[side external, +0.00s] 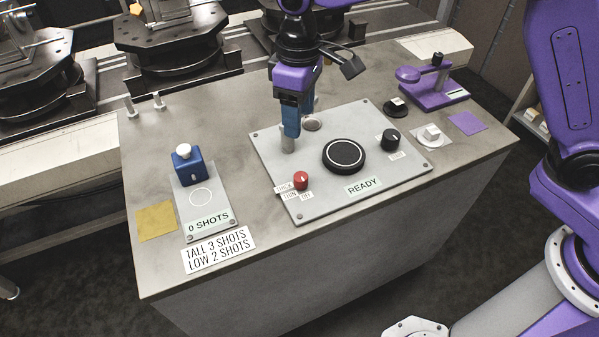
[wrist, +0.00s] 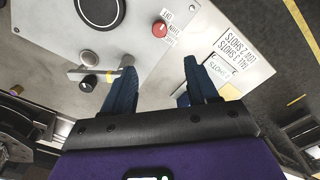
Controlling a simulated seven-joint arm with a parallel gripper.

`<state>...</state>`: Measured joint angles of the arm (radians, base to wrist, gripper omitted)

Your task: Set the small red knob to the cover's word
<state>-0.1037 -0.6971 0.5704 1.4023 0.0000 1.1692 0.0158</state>
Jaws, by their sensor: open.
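The small red knob (side external: 301,180) stands at the left front of the grey panel (side external: 270,150), with small word labels (side external: 290,194) beside it; one seems to read THIN. The wrist view shows the red knob (wrist: 159,28) above the space between my fingers. My gripper (side external: 293,128) is over the panel's back left, behind the knob and apart from it. Its blue fingers are spread in the wrist view (wrist: 160,68), with nothing seen between them. A grey upright post (side external: 288,144) shows just below it; I cannot tell whether they touch. I cannot make out a word on any cover.
The panel holds a large black dial (side external: 344,155), a black knob (side external: 391,139) and a READY label (side external: 363,186). A blue block with a white knob (side external: 187,165) stands left by a 0 SHOTS label (side external: 208,222). A purple device (side external: 432,88) stands at the right.

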